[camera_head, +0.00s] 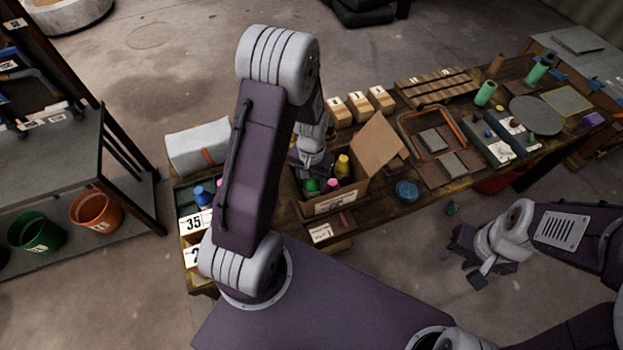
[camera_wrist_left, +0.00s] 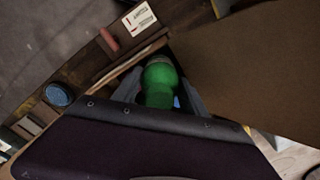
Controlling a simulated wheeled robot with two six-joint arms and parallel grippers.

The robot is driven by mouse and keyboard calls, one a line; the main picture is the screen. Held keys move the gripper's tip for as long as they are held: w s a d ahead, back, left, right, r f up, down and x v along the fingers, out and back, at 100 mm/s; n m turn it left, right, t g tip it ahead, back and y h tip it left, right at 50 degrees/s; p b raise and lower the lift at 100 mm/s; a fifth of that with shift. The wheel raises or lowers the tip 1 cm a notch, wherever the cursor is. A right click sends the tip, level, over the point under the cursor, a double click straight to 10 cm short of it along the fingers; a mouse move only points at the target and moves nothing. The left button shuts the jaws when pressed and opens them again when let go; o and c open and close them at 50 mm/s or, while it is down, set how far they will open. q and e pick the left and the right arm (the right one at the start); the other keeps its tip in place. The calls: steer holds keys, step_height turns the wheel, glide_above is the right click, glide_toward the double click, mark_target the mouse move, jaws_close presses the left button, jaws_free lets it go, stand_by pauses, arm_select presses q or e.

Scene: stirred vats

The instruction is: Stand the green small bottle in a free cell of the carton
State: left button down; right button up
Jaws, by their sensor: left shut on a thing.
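The green small bottle (camera_wrist_left: 160,82) is between the fingers of my left gripper (camera_wrist_left: 160,98) in the left wrist view. In the head view the green bottle (camera_head: 311,185) shows low at the left side of the open carton (camera_head: 336,202), under my left gripper (camera_head: 313,174). My left gripper is shut on it. A yellow bottle (camera_head: 342,165) and a pink-topped one (camera_head: 332,184) stand in the carton. The cell walls and the bottle's base are hidden. My right gripper (camera_head: 468,258) is empty, its fingers apart, off the table's front edge.
The carton's raised flap (camera_head: 377,145) stands at its right and fills the right of the wrist view. A blue round thing (camera_head: 406,191) lies right of the carton. Several small boxes (camera_head: 358,104) stand behind. A bin with a blue bottle (camera_head: 202,195) is at left.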

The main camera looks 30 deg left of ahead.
arm_select(q)
steer(key=shift+f, duration=0.15)
steer(key=c, duration=0.6)
jaws_free()
steer(key=shift+o, duration=0.2)
step_height(320, 180, up, 10)
steer(key=p, duration=0.9)
steer(key=shift+p, duration=0.3)
steer(key=shift+f+b, duration=0.15)
steer(key=shift+b, duration=0.15)
